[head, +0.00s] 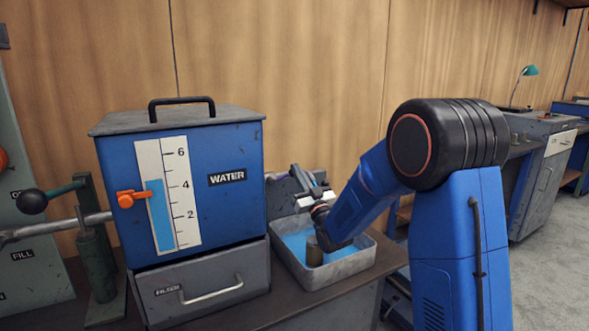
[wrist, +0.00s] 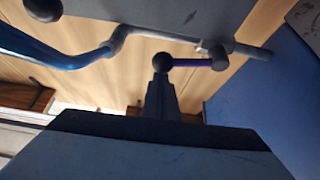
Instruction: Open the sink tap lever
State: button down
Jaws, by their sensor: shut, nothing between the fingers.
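The tap lever (wrist: 190,62) is a thin purple rod with a dark ball at its left end. It meets a grey fitting (wrist: 217,55) on the right. My gripper (wrist: 161,80) is shut and empty, pointing up the wrist view. Its tips lie right by the ball; whether they touch it cannot be told. In the head view my gripper (head: 300,177) is above the back of the metal sink (head: 355,267), by the grey panel behind it. The lever is small and partly hidden there.
A blue water tank (head: 228,155) with a gauge stands left of the sink on the bench. A short dull cylinder (head: 314,251) stands in the sink's blue water. A blue curved pipe (wrist: 75,60) and a dark ball knob (wrist: 43,8) show in the wrist view.

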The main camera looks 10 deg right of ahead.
jog(key=shift+w+d+f, duration=0.1)
jog(key=shift+d+f, duration=0.15)
jog(key=shift+f, duration=0.85)
